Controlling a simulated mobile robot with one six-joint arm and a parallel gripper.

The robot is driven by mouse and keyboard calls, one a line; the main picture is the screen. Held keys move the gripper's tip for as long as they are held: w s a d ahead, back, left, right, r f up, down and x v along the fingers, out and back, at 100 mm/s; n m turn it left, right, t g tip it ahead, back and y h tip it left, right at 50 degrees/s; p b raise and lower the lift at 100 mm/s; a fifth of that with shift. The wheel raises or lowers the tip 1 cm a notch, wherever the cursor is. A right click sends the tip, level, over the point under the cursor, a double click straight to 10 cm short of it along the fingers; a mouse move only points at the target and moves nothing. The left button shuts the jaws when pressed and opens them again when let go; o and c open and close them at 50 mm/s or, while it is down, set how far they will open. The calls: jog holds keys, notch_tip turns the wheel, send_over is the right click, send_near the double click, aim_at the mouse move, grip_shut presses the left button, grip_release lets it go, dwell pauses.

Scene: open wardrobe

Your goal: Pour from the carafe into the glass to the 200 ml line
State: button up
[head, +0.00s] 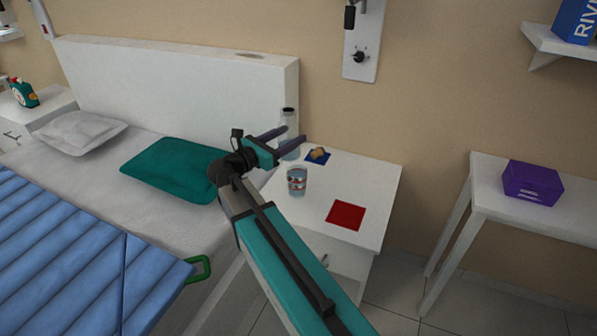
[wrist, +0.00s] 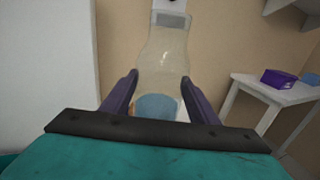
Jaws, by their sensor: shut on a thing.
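The clear carafe (head: 288,122) with a dark top stands upright at the back left of the white bedside table. My gripper (head: 294,135) is shut on it, with a purple finger on each side of its body. In the wrist view the carafe (wrist: 164,60) rises between the fingers (wrist: 160,77), and blue liquid shows low in it. The glass (head: 297,182) stands upright on the table, in front of the carafe and apart from it. It has red markings; its fill level is too small to read. I cannot tell whether the carafe's base touches the table.
A small brown item (head: 318,153) sits on a blue square (head: 325,161) right of the carafe. A red square (head: 345,215) lies at the table's front right. The bed's headboard (head: 180,80) and teal pillow (head: 172,168) are left. A purple box (head: 532,184) stands on a side table.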

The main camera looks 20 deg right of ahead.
jog(key=shift+r, duration=1.3)
jog(key=shift+r+p, duration=0.1)
jog(key=shift+p, duration=0.2)
